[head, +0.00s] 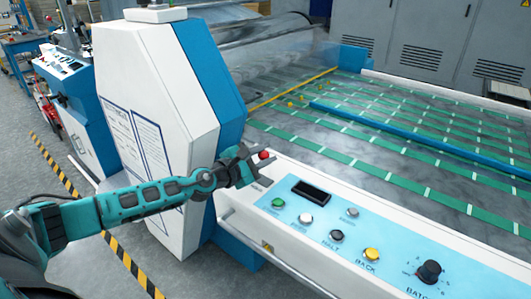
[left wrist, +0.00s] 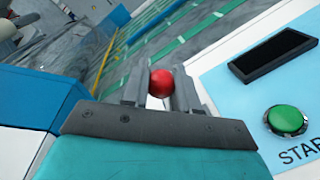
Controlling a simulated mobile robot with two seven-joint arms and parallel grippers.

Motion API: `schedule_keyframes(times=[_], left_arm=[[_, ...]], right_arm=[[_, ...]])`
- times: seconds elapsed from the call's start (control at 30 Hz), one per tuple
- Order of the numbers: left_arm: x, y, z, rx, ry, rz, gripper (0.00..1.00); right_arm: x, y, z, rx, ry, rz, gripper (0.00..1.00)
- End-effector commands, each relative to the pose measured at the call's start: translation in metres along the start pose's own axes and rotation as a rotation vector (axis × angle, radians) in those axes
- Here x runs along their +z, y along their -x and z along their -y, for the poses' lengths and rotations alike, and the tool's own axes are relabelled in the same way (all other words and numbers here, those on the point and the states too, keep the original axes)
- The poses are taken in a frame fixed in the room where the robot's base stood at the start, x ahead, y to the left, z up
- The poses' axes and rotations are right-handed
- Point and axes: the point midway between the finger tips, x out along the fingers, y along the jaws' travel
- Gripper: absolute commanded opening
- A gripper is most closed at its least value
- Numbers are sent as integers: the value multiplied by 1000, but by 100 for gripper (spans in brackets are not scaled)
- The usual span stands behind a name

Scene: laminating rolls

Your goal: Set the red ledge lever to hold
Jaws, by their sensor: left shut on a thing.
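The red ledge lever shows as a round red knob (head: 263,155) at the left end of the white ledge, beside the light-blue control panel. My left gripper (head: 250,160) reaches it from the left and is shut on it. In the left wrist view the red knob (left wrist: 161,84) sits between the two grey fingers (left wrist: 160,90), near their tips. The lever's shaft and any position marks are hidden by the gripper. My right gripper is in neither view.
The panel (head: 330,262) carries a dark display (head: 311,191), a green start button (head: 278,203), several other buttons and a black dial (head: 430,271). A tall white and blue housing (head: 155,80) stands close behind my left arm. A slatted green bed (head: 400,140) lies beyond the ledge.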

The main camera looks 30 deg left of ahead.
Motion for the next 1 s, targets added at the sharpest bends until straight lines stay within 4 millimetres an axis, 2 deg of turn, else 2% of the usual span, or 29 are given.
schedule_keyframes(times=[0.77, 0.8, 1.0], left_arm=[[0, -1, 7, -6, 14, 4, 0], [0, -1, 7, -6, 14, 4, 33], [0, -1, 6, -4, 12, 3, 52]], right_arm=[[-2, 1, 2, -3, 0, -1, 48], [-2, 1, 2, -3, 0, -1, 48], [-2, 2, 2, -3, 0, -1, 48]])
